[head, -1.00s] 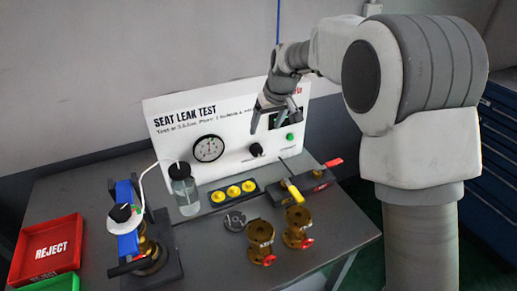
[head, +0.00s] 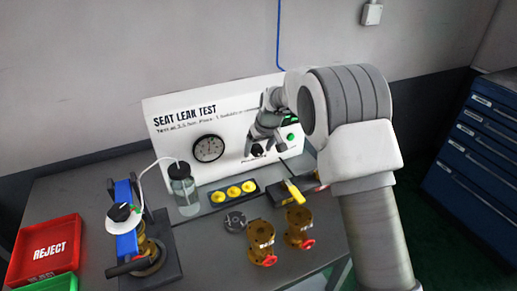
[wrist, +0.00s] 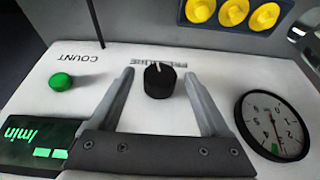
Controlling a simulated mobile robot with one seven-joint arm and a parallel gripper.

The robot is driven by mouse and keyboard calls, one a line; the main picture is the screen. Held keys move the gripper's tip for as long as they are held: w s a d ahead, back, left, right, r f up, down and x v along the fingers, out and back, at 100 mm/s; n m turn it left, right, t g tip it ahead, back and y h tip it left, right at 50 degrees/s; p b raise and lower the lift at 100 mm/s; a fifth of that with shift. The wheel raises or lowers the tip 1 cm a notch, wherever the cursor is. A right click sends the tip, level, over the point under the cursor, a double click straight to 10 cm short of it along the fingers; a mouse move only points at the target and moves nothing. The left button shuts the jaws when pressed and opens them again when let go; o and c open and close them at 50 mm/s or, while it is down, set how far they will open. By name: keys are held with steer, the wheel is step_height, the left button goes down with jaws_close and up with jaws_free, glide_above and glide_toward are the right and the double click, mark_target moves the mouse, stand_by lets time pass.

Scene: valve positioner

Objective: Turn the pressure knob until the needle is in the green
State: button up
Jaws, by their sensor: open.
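The black pressure knob (wrist: 159,80) with a white pointer mark sits on the white panel, between my two fingertips in the wrist view. My gripper (wrist: 160,76) is open, with a finger on each side of the knob and a visible gap to both. In the head view my gripper (head: 262,142) is at the panel by the knob (head: 256,151) and partly covers it. The round gauge (wrist: 274,125) has a white dial and a small green patch, upside down in the wrist view. It also shows in the head view (head: 209,148). The needle's exact reading is too small to tell.
A green button (wrist: 61,82) and a lit green display (wrist: 38,143) are on the panel. Yellow caps (head: 233,191) in a dark tray, a bottle (head: 184,190) and brass valves (head: 261,240) stand on the bench. A red reject tray (head: 47,248) is at left.

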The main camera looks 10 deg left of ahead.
steer(key=shift+c, duration=0.3)
jaws_close()
steer(key=shift+w+d+f+m+g+y+b, duration=0.1)
steer(key=shift+d+m+g+y+b, duration=0.1)
steer(key=shift+m+g+y+b, duration=0.45)
steer(key=shift+n+y, duration=0.35)
steer(key=shift+y, duration=0.1)
steer(key=shift+o, duration=0.3)
jaws_free()
